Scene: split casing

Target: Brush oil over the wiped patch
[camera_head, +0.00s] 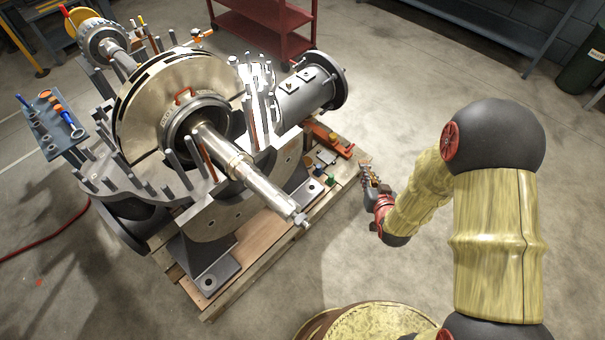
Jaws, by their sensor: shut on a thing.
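The open lower casing (215,218) holds a large pale rotor wheel (140,105) with a steel shaft (255,182) sticking out toward the lower right. Upright studs line the casing's flange. My gripper (370,179) is right of the casing, just beyond the pallet's right edge. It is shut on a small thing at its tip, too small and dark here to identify. No wiped patch can be made out on the metal, and I cannot pick out oil for certain.
The casing stands on a wooden pallet (222,298). Small items, including a green one (330,180), and an orange tool (331,138) lie at its right side. A grey tool tray (56,128) is at left. A red cart (262,28) stands behind.

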